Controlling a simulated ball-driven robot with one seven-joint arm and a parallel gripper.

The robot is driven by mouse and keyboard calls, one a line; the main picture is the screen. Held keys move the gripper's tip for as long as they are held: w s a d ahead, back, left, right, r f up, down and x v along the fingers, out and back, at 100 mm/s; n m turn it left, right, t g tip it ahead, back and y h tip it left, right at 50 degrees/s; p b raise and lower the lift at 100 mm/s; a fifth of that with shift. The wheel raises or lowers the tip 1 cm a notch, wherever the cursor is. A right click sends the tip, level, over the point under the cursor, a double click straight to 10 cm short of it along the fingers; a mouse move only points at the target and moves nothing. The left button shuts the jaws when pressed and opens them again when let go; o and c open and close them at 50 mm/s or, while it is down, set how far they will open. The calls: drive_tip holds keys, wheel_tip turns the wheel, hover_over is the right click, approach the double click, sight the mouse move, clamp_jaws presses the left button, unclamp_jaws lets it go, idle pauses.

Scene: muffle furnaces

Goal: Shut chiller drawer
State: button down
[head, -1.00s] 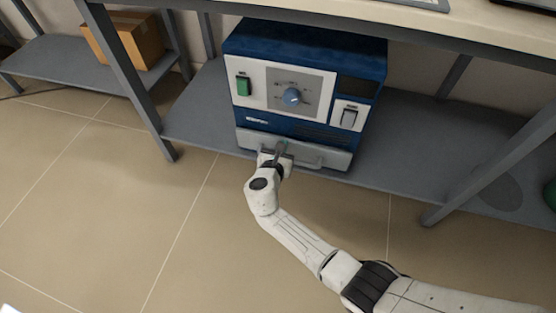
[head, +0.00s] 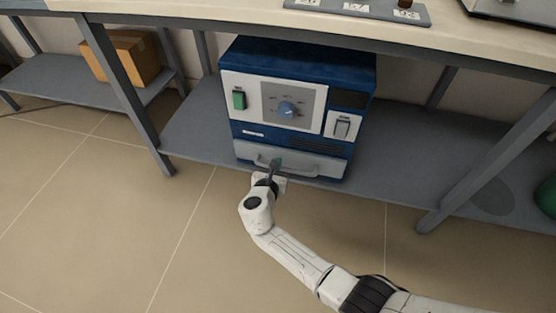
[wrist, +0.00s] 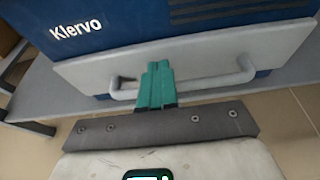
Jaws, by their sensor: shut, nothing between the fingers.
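The chiller (head: 297,100) is a blue box with a pale control panel, a round dial and a green switch, standing on the grey lower shelf. Its drawer front (head: 320,166) is a light grey panel at the bottom with a bar handle; in the wrist view the drawer front (wrist: 215,62) spans the top and the handle (wrist: 215,83) runs across it. My gripper (head: 276,164) is at the handle, left of the drawer's middle. In the wrist view my gripper's green fingertips (wrist: 156,82) are shut with nothing between them, overlapping the handle bar. Whether they touch the panel I cannot tell.
The grey shelf (head: 410,150) is bare right of the chiller. A shelf leg (head: 127,95) stands left and a slanted leg (head: 495,165) right. A cardboard box (head: 128,58) sits on another shelf. A green round object (head: 547,197) is at the right edge.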

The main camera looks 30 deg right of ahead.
drive_tip(key=p+v, duration=0.4)
drive_tip(key=v, duration=0.6)
drive_tip(key=shift+s+a+p, duration=0.25)
drive_tip(key=shift+a+p, duration=0.05)
drive_tip(key=shift+f, duration=0.1)
drive_tip(key=s+d+f+m+g+y, duration=0.15)
drive_tip(key=s+d+m+g, duration=0.6)
drive_tip(key=s+m, duration=0.75)
drive_tip(key=s+r+m+g+y, duration=0.1)
drive_tip(key=s+r+m+y, duration=0.25)
drive_tip(key=s+m, duration=0.35)
drive_tip(key=s+r+m+g+y, duration=0.1)
drive_tip(key=s+r+m+y, duration=0.2)
drive_tip(key=s+m+y, duration=0.45)
wheel_tip(320, 180, up, 31)
drive_tip(key=n+h+p, duration=0.2)
drive_tip(key=p, duration=2.9)
drive_tip(key=shift+s, duration=0.5)
drive_tip(key=shift+a+h, duration=0.1)
drive_tip(key=shift+h, duration=0.15)
